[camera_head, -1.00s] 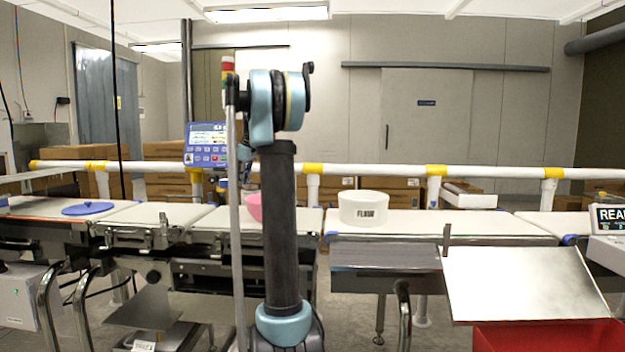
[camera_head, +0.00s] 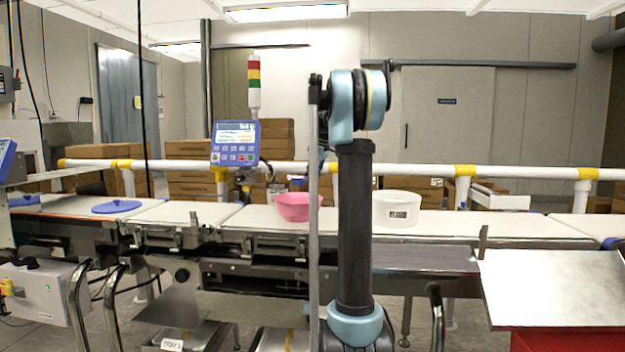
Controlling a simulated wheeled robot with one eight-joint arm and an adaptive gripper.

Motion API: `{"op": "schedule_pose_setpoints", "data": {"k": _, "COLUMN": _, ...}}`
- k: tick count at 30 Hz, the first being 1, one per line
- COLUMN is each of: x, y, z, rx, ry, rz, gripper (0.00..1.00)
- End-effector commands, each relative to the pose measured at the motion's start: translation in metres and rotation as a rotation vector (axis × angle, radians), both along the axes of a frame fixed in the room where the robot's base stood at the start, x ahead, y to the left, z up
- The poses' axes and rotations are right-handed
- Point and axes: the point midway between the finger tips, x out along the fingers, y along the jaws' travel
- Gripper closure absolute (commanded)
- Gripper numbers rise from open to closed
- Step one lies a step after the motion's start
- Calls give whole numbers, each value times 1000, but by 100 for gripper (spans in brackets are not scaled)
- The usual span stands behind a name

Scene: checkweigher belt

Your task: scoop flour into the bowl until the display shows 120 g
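A pink bowl (camera_head: 292,208) sits on the white belt near the middle; my arm's thin grey rod crosses its right part. To its right, a white round tub (camera_head: 396,208) with a dark label stands upright on the belt; its contents cannot be seen. The blue display unit (camera_head: 236,143) stands behind the belt, left of the bowl; its screen is lit but too small to read. My arm rises in front, between bowl and tub in the picture. My gripper is not visible, and I see no scoop.
A blue round lid (camera_head: 117,207) lies on the left belt. A white guard rail (camera_head: 400,169) runs behind the belts, with cardboard boxes (camera_head: 190,180) beyond. A sloping metal plate (camera_head: 550,287) stands at front right above a red bin (camera_head: 565,342).

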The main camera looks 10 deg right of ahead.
Motion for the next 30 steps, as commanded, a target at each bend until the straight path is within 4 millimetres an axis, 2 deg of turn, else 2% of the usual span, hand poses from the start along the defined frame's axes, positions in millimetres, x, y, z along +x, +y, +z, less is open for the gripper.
{"op": "schedule_pose_setpoints", "data": {"k": 5, "x": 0, "y": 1, "z": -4, "rx": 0, "ry": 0, "rz": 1, "gripper": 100}}
{"op": "schedule_pose_setpoints", "data": {"k": 17, "x": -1, "y": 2, "z": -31, "rx": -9, "ry": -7, "rz": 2, "gripper": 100}}
{"op": "schedule_pose_setpoints", "data": {"k": 30, "x": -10, "y": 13, "z": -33, "rx": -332, "ry": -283, "rz": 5, "gripper": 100}}
